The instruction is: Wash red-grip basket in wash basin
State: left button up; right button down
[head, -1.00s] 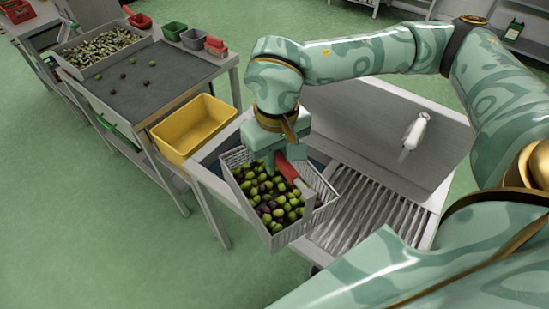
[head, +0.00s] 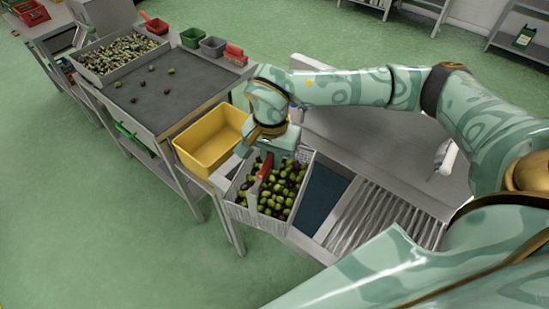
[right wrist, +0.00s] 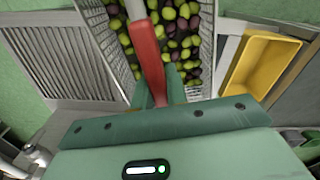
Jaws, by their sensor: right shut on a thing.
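The red-grip basket (head: 256,217) is a light wire-mesh basket full of green and dark olives. Its mesh wall also shows in the right wrist view (right wrist: 95,25). My right gripper (head: 265,160) is shut on its red grip (right wrist: 148,52) and holds the basket roughly upright, over the left end of the sink unit. The wash basin (head: 324,196), with a dark blue inside, lies just right of the basket. Part of the basin may be hidden behind the basket. I cannot tell whether the basket touches the unit's rim. My left gripper is not in view.
A ribbed drainboard (head: 378,218) lies right of the basin, with a white tap (head: 446,158) behind it. A yellow bin (head: 212,140) stands close left of the basket. A grey-topped table (head: 165,90) with an olive tray (head: 118,55) stands farther left.

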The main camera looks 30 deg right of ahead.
jog(key=w+d+m, duration=0.1)
jog(key=m, duration=0.2)
jog(key=w+d+f+m+p, duration=0.1)
jog(key=m, duration=0.1)
jog(key=w+f+m, duration=0.1)
jog(key=m, duration=0.2)
jog(key=shift+w+d+f+m, duration=0.2)
jog(key=shift+d+m, duration=0.1)
jog(key=shift+d, duration=0.1)
jog(key=d+m, duration=0.1)
jog(key=m, duration=0.1)
jog(key=w+d+f+m, duration=0.1)
jog(key=m, duration=0.2)
jog(key=w+d+f+m+p, duration=0.1)
jog(key=m, duration=0.1)
jog(key=shift+d+m, duration=0.1)
jog(key=shift+m, duration=0.3)
jog(key=m, duration=0.1)
jog(key=d+m, duration=0.1)
jog(key=m, duration=0.1)
jog(key=w+m, duration=0.1)
jog(key=shift+d+f+m, duration=0.4)
